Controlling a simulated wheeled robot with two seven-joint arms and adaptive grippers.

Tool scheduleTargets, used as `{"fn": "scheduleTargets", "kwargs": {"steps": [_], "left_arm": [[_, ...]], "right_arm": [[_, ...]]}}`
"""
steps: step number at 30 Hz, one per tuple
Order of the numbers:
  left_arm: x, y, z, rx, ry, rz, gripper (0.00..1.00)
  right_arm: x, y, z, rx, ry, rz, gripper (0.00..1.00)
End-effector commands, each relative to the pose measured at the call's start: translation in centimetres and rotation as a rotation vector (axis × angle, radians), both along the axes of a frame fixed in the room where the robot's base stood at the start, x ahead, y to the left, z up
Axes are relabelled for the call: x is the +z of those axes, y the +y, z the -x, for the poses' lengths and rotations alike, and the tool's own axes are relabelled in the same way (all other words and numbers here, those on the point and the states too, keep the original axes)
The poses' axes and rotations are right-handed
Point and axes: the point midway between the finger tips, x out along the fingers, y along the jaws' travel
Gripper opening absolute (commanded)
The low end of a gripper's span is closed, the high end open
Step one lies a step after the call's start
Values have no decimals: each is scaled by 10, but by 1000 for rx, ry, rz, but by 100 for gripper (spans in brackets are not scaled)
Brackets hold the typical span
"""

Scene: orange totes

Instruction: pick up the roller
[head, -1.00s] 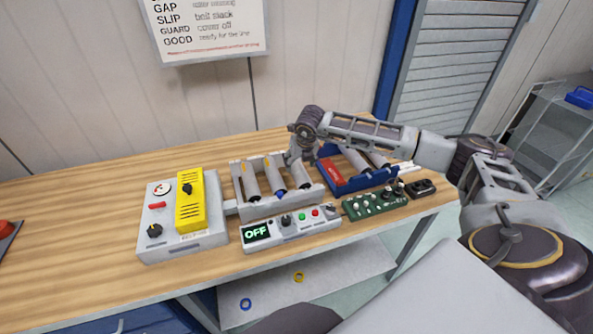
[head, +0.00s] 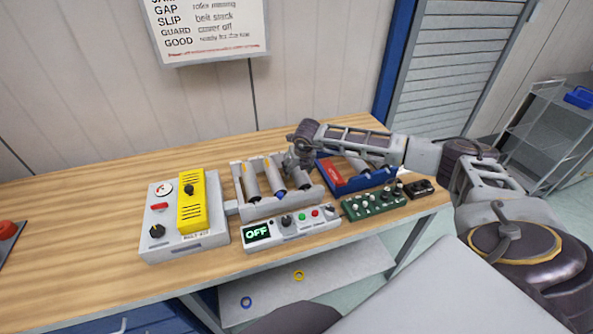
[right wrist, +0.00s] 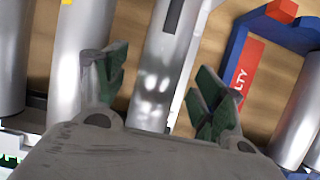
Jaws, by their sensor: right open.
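Silver rollers lie side by side in a grey conveyor frame (head: 284,205) on the bench. My right gripper (head: 298,168) is over the right end of this frame, pointing down, and partly hides the rightmost roller. In the right wrist view, my gripper (right wrist: 161,65) is open, with one green-padded finger on each side of a silver roller (right wrist: 167,55). Another roller (right wrist: 78,45) lies just left of the left finger. My left gripper is not in view.
A blue tray (head: 372,182) with a red label and more rollers stands right of the frame. A control box showing OFF (head: 257,233) and a green board (head: 374,203) sit in front. A grey unit with a yellow cover (head: 192,205) stands left. The bench's left part is mostly clear.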

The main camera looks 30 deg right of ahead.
Motion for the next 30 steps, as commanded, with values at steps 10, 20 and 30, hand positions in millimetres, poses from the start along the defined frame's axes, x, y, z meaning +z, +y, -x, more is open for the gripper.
{"fn": "scheduleTargets", "kwargs": {"steps": [10, 20, 30], "left_arm": [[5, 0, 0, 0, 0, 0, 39], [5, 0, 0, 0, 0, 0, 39], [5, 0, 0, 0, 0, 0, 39]], "right_arm": [[-18, -3, -8, -1, -1, 0, 69], [-18, -2, -8, -1, -1, 0, 69], [-18, -2, -8, -1, -1, 0, 39]]}}
